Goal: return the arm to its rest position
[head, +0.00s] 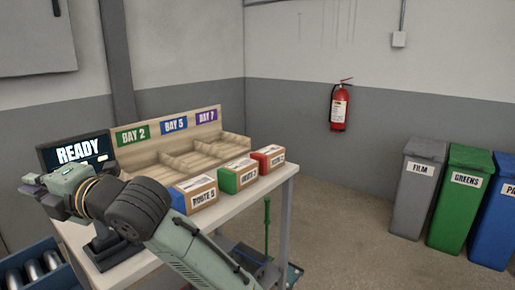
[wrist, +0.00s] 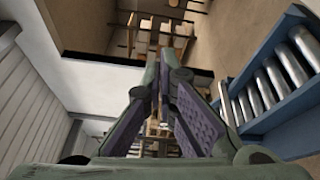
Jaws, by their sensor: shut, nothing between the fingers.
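My arm reaches up from the bottom of the head view toward the left, in front of the table (head: 232,209). My gripper (head: 30,184) is at the far left, in front of the READY screen (head: 80,151), pointing left. In the wrist view my gripper (wrist: 160,75) shows its two purple-padded fingers with their tips together. It is shut and nothing shows between the tips. Part of the table's left side is hidden behind my arm.
Blue (head: 195,194), green (head: 238,175) and red (head: 268,158) route boxes stand along the table front, before a wooden bay rack (head: 190,150). A blue-framed roller conveyor (head: 35,268) is at lower left, also in the wrist view (wrist: 285,75).

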